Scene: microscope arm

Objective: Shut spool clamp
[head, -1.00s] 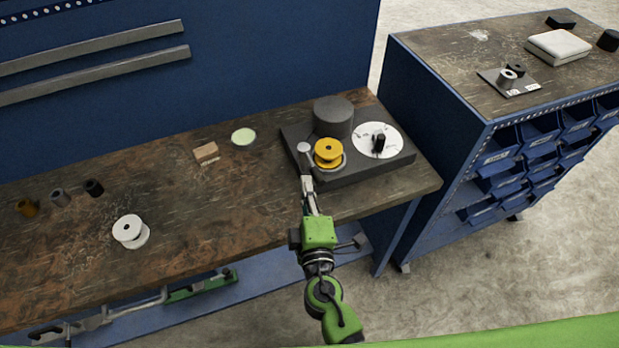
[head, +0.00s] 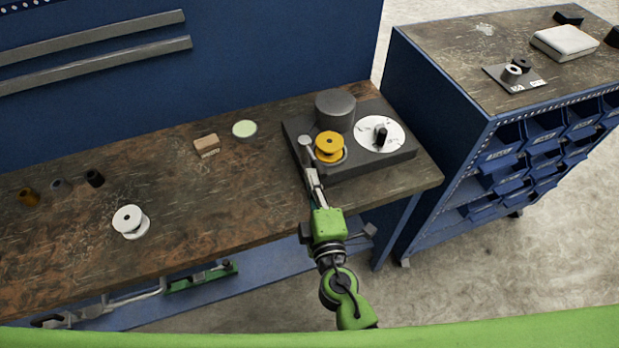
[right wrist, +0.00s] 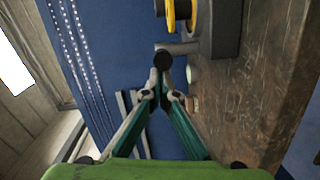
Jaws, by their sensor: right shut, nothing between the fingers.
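The yellow spool (head: 330,144) sits on a dark grey machine base (head: 362,172) at the right end of the workbench. A clamp arm with a round pale knob (head: 306,141) stands just left of the spool. In the right wrist view the clamp's grey bar (right wrist: 186,48) runs from a dark round knob end to the body beside the yellow spool (right wrist: 181,12). My right gripper (head: 310,170) is shut and empty, close to the near side of the knob; I cannot tell whether it touches. It also shows in the right wrist view (right wrist: 160,93). My left gripper is not in view.
A dark cylinder (head: 335,110) and a white disc (head: 379,133) with a black post share the base. A white spool (head: 130,222), a tan block (head: 207,145) and a pale green disc (head: 245,129) lie on the bench. A blue bin cabinet (head: 470,160) stands to the right.

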